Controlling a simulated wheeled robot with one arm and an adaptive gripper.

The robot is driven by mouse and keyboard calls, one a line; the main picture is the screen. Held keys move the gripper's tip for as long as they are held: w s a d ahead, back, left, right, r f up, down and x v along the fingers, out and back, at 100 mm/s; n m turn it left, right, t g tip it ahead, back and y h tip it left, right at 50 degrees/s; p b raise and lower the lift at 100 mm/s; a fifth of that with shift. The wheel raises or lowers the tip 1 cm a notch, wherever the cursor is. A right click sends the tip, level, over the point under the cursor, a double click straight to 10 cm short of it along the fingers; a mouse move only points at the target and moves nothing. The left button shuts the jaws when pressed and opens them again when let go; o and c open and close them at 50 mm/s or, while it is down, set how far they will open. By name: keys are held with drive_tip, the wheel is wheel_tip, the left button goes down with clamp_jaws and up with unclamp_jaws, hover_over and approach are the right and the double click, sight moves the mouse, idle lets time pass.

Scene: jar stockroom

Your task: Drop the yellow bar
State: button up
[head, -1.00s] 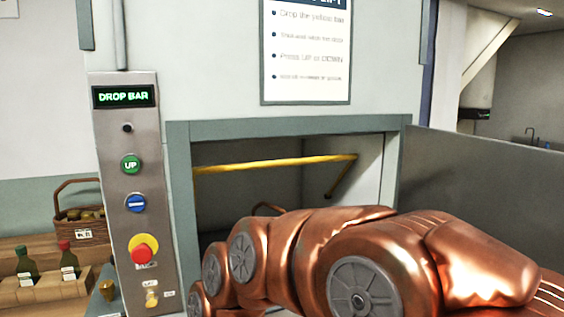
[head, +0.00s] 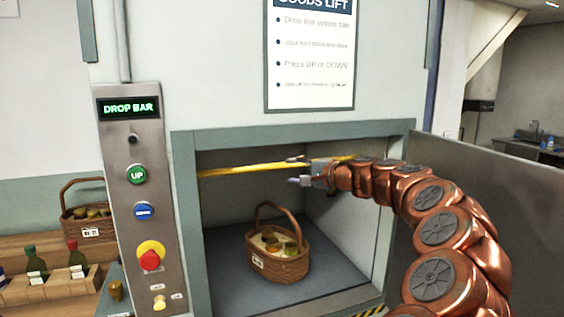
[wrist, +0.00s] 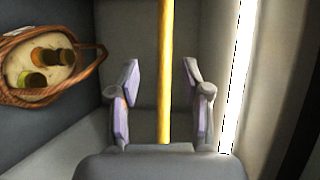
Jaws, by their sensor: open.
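The yellow bar (head: 245,169) runs across the upper part of the lift opening, near level in the head view. My gripper (head: 290,170) is inside the opening at the bar, toward its right half. In the wrist view the yellow bar (wrist: 166,70) runs between the two spread fingers of my gripper (wrist: 163,98), with a gap showing on each side. The fingers are open and not closed on it. My gripper and arm hide part of the bar's right end in the head view.
A wicker basket (head: 281,257) with jars stands on the lift floor (head: 230,285). The control panel (head: 143,205) at left reads DROP BAR, with UP, DOWN and a red button. An open grey door (head: 500,195) is at right. Bottles stand on a shelf at far left.

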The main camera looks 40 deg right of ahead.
sight(290, 166)
drive_tip(key=shift+m+t+h, duration=0.3)
drive_tip(key=shift+m+h, duration=0.1)
drive_tip(key=shift+m, duration=0.1)
drive_tip(key=shift+w+d+f+p, duration=0.1)
drive_tip(key=shift+w+d+p, duration=0.4)
drive_tip(key=shift+w, duration=0.75)
drive_tip(key=shift+w+d+f+p, duration=0.15)
drive_tip(key=shift+w+d+p, duration=0.4)
drive_tip(key=shift+w, duration=0.65)
drive_tip(key=shift+w+d+f+p, duration=0.1)
drive_tip(key=shift+w+d+p, duration=0.4)
drive_tip(key=shift+w, duration=0.75)
drive_tip(key=shift+d, duration=0.1)
clamp_jaws()
